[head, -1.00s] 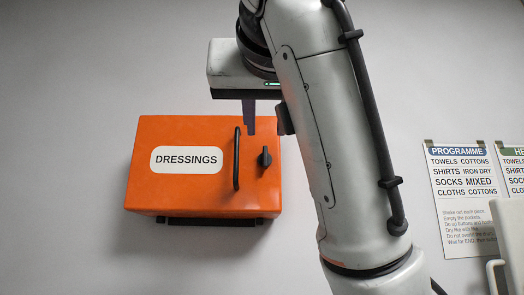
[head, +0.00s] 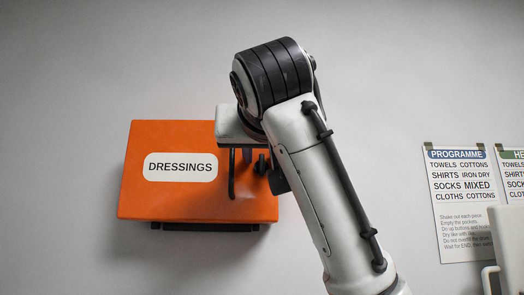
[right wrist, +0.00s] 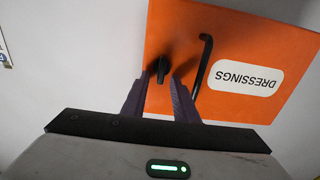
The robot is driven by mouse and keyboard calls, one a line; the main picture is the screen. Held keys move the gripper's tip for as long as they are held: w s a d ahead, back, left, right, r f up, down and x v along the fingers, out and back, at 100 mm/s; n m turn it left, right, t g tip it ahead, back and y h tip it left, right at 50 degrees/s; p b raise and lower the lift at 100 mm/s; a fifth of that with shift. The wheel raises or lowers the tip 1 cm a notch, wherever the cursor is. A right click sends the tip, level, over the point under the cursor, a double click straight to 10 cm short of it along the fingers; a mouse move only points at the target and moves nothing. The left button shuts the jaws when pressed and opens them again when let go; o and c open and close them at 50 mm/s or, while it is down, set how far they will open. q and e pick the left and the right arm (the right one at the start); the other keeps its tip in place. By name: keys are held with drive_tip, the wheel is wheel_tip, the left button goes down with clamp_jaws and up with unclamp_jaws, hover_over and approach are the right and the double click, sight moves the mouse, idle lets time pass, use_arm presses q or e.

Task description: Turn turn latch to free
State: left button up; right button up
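The turn latch (head: 261,164) is a small black knob on the right part of an orange box front (head: 170,200) labelled DRESSINGS. It stands about upright and is partly hidden by my right arm in the head view. In the right wrist view the latch (right wrist: 160,68) shows between the fingertips of my right gripper (right wrist: 160,77). The two dark purple fingers are apart, one on each side of the latch; I cannot tell whether they touch it. In the head view the fingers are mostly hidden. My left gripper is not in view.
A black bar handle (head: 231,175) stands close to the left of the latch, and in the right wrist view the handle (right wrist: 203,65) is just beside the right finger. A black bar (head: 205,226) runs under the box. Printed notices (head: 460,200) hang at the right.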

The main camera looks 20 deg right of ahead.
clamp_jaws()
drive_tip(key=shift+a+n, duration=0.1)
drive_tip(key=shift+n, duration=0.4)
drive_tip(key=n, duration=0.2)
drive_tip(key=shift+a+n, duration=0.25)
drive_tip(key=shift+n, duration=0.05)
drive_tip(key=n, duration=0.3)
drive_tip(key=n+b, duration=0.1)
drive_tip(key=shift+w+a+f, duration=0.1)
drive_tip(key=shift+a+f, duration=0.15)
drive_tip(key=n, duration=0.3)
drive_tip(key=f+n, duration=0.1)
drive_tip(key=n, duration=0.6)
drive_tip(key=shift+w+a+f, duration=0.1)
drive_tip(key=shift+a+f, duration=0.05)
drive_tip(key=shift+a, duration=0.15)
drive_tip(key=shift+n, duration=0.3)
